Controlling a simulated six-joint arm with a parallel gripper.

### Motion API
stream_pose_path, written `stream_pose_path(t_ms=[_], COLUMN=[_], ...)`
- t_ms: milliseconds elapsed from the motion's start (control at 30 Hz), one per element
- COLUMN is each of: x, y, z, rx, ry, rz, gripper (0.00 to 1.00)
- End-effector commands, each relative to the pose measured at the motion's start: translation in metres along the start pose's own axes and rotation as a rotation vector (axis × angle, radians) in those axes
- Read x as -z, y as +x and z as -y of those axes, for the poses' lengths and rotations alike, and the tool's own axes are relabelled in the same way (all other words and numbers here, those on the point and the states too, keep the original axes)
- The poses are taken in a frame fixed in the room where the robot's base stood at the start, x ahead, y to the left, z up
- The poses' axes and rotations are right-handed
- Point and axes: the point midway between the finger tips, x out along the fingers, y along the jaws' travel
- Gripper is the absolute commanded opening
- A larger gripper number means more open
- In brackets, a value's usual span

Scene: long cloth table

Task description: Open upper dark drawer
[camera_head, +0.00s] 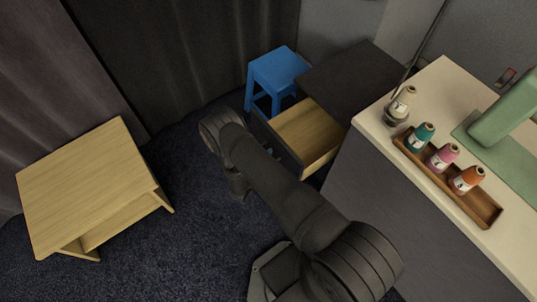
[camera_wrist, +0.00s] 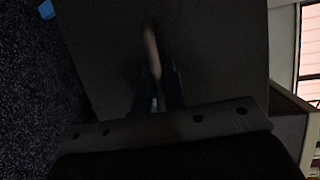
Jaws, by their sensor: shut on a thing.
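The dark cabinet (camera_head: 352,78) stands at the back, right of centre, in the head view. Its upper drawer (camera_head: 308,130) is pulled out, and its light wood inside shows empty. In the wrist view the dark drawer front (camera_wrist: 215,45) fills the middle. My gripper (camera_wrist: 160,85) is shut on the drawer's handle (camera_wrist: 151,45), a thin pale bar against that front.
A blue stool (camera_head: 277,72) stands behind the drawer. A low wooden table (camera_head: 85,180) is at the left. A white-topped counter (camera_head: 440,110) at the right carries a wooden tray (camera_head: 486,208) with thread spools and a green machine (camera_head: 505,120). Dark carpet (camera_head: 170,240) is clear between.

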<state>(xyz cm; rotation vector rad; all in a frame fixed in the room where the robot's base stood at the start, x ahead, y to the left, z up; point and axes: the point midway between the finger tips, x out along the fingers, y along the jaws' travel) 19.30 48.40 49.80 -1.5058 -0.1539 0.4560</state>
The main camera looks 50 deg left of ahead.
Motion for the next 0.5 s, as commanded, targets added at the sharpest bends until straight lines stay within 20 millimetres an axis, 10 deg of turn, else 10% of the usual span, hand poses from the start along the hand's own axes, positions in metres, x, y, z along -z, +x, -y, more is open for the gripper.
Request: stream_pose_path(t_ms=[100, 500], x=[-0.0014, -0.0017], y=[0.0005, -0.0081], z=[0.0005, 0.0], rx=[0.001, -0.001], ry=[0.002, 0.0], rz=[0.001, 0.004], gripper=[0.19, 0.19])
